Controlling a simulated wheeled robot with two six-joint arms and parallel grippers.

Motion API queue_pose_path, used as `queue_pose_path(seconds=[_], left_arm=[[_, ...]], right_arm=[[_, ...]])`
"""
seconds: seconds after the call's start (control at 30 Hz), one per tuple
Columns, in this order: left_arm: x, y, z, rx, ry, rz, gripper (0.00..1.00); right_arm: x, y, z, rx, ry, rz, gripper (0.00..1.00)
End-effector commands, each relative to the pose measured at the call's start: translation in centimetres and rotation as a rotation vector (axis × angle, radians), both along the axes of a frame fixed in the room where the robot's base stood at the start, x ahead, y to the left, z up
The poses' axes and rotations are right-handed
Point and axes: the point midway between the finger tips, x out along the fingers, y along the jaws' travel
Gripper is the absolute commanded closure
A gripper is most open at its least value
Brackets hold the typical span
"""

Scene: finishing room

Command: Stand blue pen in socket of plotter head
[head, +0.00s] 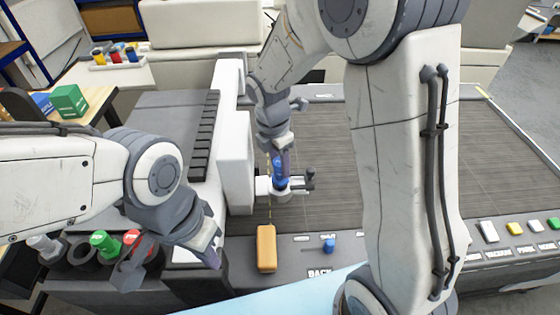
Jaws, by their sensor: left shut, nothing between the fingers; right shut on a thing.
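The blue pen (279,174) stands roughly upright at the plotter head (263,186), a small white and grey carriage beside the white gantry. My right gripper (285,158) is shut on the pen's upper part from above. The pen's lower end overlaps the round grey socket (284,193); how deep it sits in it I cannot tell. My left gripper (214,259) is shut and empty at the lower left, apart from the pen and head, near the machine's front left edge.
Green (103,241), red (132,238) and white (43,243) pens stand in a rack at left. An orange block (266,248) and a blue knob (329,244) are on the front panel. The white gantry (236,160) stands left of the head. The dark bed (490,150) is clear at right.

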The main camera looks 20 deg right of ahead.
Motion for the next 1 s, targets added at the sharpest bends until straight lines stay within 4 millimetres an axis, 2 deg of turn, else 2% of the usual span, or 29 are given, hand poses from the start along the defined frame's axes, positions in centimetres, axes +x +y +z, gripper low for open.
queue_pose_path(seconds=[0.5,0.83,0.87,0.93,0.97,1.0], left_arm=[[0.0,0.0,-0.9,0.000,0.000,0.000,1.00],[0.0,0.0,-1.0,0.000,0.000,0.000,1.00],[0.0,0.0,-1.0,0.000,0.000,0.000,1.00],[0.0,0.0,-1.0,0.000,0.000,0.000,1.00],[0.0,0.0,-1.0,0.000,0.000,0.000,1.00],[0.0,0.0,-1.0,0.000,0.000,0.000,1.00]], right_arm=[[0.0,0.0,-1.7,0.000,0.000,0.000,1.00],[0.0,0.0,-1.8,0.000,0.000,0.000,1.00],[0.0,0.0,-1.8,0.000,0.000,0.000,0.52],[0.0,0.0,-1.8,0.000,0.000,0.000,0.25],[0.0,0.0,-1.8,0.000,0.000,0.000,0.20],[0.0,0.0,-1.8,0.000,0.000,0.000,0.20]])
